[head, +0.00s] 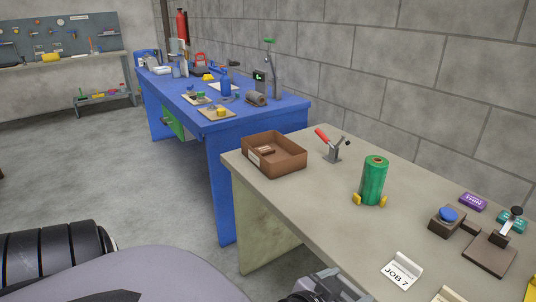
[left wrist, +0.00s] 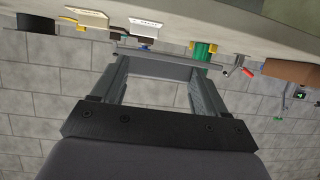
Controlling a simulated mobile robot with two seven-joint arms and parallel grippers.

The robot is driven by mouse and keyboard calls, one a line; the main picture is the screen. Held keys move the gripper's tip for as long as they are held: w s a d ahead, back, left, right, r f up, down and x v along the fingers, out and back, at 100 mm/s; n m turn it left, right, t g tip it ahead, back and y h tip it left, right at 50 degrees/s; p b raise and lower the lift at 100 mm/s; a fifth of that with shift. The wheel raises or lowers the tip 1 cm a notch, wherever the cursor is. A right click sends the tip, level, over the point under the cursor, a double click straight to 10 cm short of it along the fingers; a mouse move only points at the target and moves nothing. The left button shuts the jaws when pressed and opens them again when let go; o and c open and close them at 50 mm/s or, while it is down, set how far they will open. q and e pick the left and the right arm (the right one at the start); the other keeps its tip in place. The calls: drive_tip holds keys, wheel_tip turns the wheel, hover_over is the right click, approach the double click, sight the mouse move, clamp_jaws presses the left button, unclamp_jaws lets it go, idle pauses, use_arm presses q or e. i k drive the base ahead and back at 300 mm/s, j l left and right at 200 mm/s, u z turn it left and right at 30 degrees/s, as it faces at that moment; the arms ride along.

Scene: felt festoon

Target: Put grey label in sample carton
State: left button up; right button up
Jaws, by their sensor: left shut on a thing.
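The sample carton, an open brown box (head: 290,163), stands at the left end of the near table with a small brown item inside. It also shows at the right of the left wrist view (left wrist: 290,72). My left gripper (head: 338,287) is low at the bottom edge of the head view, before the table front and well short of the carton. In the left wrist view its fingers (left wrist: 160,75) are apart, with a thin grey strip (left wrist: 170,58) across their tips. The strip looks like the grey label edge-on, but I cannot be sure. My right gripper is not in view.
A green roll (head: 373,182) and a red-handled clamp (head: 332,145) stand on the grey table (head: 310,195) right of the carton. A JOB 7 card (head: 402,270) stands near the front edge. A blue-button box (head: 447,220) is farther right. Table front-left is clear.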

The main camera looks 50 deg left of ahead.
sight(274, 160)
drive_tip(key=j, duration=1.1)
drive_tip(key=i+j, duration=0.15)
drive_tip(key=j, duration=2.05)
drive_tip(key=i+z, duration=0.05)
drive_tip(key=i, duration=0.05)
